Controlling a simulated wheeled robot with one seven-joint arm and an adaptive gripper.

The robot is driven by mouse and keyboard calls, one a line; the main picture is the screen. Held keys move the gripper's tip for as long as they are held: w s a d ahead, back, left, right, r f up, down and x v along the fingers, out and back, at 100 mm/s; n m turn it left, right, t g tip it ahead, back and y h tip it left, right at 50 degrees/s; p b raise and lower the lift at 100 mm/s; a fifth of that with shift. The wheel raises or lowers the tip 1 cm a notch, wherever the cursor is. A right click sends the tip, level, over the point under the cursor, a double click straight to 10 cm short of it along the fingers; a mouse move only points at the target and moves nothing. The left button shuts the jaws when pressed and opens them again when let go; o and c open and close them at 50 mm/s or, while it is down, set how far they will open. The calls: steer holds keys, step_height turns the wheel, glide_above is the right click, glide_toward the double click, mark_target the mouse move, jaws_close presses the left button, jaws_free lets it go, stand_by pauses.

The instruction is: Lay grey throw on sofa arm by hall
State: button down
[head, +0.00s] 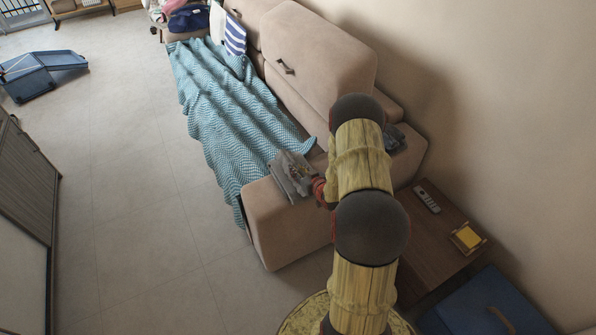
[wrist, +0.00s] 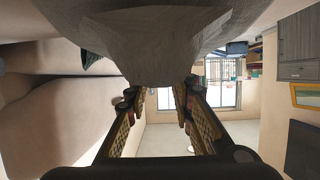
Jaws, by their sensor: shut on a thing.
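The grey throw (head: 288,181) is a small bunched cloth at the near arm (head: 285,225) of the beige sofa, over that arm's inner top edge. Whether it rests on the arm or hangs just above it, I cannot tell. My gripper (head: 303,173) is shut on the throw, its fingers partly hidden by cloth and arm. In the wrist view the picture is upside down; the throw (wrist: 160,55) spreads grey from between the fingertips (wrist: 158,92), and the sofa (wrist: 50,110) is at the left.
A teal patterned blanket (head: 225,115) covers the sofa seat and spills over its front. Striped cushions (head: 235,35) and folded clothes (head: 188,20) are at the far end. A side table (head: 425,245) with a remote (head: 427,200) stands right of the near arm.

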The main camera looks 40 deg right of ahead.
steer(key=shift+f, duration=0.1)
steer(key=c, duration=1.5)
jaws_free()
steer(key=shift+c, duration=0.2)
